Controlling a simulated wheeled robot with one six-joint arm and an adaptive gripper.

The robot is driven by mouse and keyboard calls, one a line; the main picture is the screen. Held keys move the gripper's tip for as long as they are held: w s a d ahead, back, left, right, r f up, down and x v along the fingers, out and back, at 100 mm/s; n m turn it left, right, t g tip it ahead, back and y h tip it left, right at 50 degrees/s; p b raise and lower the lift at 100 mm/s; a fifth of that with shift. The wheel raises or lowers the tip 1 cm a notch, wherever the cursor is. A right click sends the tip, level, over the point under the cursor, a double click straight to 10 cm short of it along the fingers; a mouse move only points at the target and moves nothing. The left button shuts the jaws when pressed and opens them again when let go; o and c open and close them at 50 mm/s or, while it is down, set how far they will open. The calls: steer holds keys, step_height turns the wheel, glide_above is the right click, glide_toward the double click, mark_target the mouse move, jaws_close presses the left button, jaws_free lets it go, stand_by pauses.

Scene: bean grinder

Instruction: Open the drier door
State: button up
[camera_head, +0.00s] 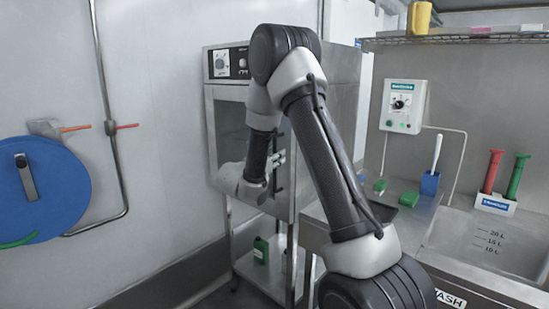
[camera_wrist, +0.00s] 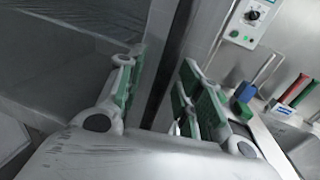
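The drier is a metal cabinet (camera_head: 337,92) with a control panel on top. Its front door (camera_head: 222,120) has a dark window and looks closed. A black upright handle (camera_head: 280,178) is on the door's right side. My gripper (camera_head: 276,160) is at the handle, partly hidden by my wrist. In the wrist view my gripper (camera_wrist: 160,98) has its two green-padded fingers spread apart. A dark upright bar (camera_wrist: 172,62), apparently the handle, shows between them, nearer the right finger. I see no clear contact with either finger. The door's window (camera_wrist: 70,55) fills the wrist view's left side.
A steel counter with a sink (camera_head: 490,240) stands to the right of the drier. It bears a blue holder (camera_head: 430,184) and red and green tools (camera_head: 505,174). A control box (camera_head: 403,106) hangs behind. A blue disc (camera_head: 45,190) is on the left wall.

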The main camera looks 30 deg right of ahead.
steer(key=shift+d, duration=0.15)
jaws_close()
